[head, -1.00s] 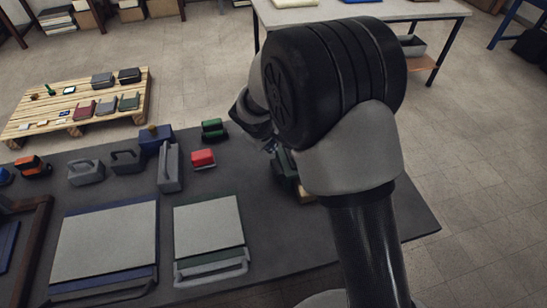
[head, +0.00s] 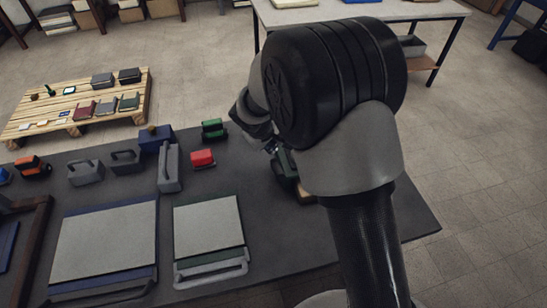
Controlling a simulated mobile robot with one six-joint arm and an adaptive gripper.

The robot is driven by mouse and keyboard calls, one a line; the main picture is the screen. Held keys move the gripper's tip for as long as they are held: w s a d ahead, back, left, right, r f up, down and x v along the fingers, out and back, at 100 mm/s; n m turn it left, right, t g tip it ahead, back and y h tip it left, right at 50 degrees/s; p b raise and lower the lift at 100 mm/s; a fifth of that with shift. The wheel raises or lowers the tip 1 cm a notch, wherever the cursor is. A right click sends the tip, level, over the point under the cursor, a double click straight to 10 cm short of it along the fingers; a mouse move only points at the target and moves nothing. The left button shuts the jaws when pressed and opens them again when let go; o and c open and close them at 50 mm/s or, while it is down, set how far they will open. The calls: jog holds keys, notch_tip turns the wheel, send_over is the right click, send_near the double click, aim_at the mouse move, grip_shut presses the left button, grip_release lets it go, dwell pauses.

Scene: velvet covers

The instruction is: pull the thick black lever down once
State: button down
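I cannot make out the thick black lever; my arm covers the part of the dark table around the dark green device (head: 285,166). That device stands on a light wooden base (head: 305,195), and its right side is hidden behind my arm. A small part of my gripper (head: 270,147) seems to show beside the device's top left, below my wrist. Its fingertips are too small and hidden to read, and I cannot tell whether it touches anything.
On the dark table (head: 350,243) stand a red block (head: 202,158), a green block (head: 213,129), a grey handled block (head: 169,168) and two pale-topped boards (head: 208,226) (head: 105,243). A pallet (head: 135,101) with books lies at the back left. The table's right end looks clear.

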jog(key=shift+s+f+b, duration=0.25)
jog(key=shift+f+b, duration=0.15)
jog(key=shift+b, duration=0.05)
